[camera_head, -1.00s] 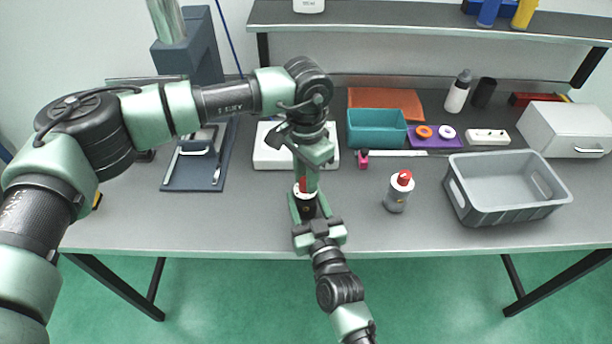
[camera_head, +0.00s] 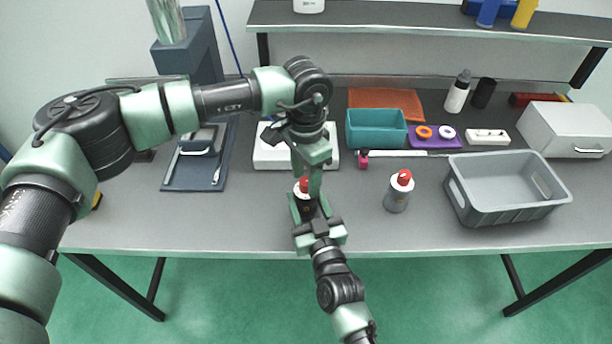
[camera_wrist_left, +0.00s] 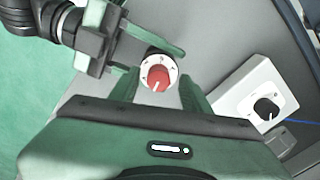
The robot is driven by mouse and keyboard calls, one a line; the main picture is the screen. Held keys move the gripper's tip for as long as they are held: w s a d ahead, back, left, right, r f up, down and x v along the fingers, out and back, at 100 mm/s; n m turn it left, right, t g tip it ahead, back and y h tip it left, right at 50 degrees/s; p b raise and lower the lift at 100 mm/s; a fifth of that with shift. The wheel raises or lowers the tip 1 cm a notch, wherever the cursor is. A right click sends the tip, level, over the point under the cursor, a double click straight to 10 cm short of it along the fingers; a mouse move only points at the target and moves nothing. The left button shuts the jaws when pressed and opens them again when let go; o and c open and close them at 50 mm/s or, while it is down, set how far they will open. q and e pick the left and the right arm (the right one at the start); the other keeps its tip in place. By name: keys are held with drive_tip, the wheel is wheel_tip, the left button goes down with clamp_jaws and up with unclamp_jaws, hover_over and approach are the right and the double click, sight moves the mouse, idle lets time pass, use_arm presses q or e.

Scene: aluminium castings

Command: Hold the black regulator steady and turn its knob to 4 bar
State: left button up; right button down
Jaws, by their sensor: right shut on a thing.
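The black regulator (camera_head: 306,208) stands upright near the front edge of the bench, with a red knob (camera_head: 303,185) on top. My right gripper (camera_head: 309,212) is shut on its body from the front. My left gripper (camera_head: 307,178) points down at the knob from above. In the left wrist view its fingers (camera_wrist_left: 160,92) are apart on either side of the red knob (camera_wrist_left: 157,77), with gaps showing. A white dial ring (camera_wrist_left: 172,66) surrounds the knob. The knob's white mark points toward the bottom of that view; the dial figures are too small to read.
A grey regulator (camera_head: 397,195) with a red knob stands to the right. A grey crate (camera_head: 508,214) is farther right. A white device (camera_head: 268,157) with a black knob (camera_wrist_left: 267,108) sits behind my left gripper. A teal bin (camera_head: 377,141) stands behind.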

sight(306, 181)
use_arm(q)
drive_tip(key=shift+d, duration=0.1)
wheel_tip(306, 181, up, 12)
idle(0.5)
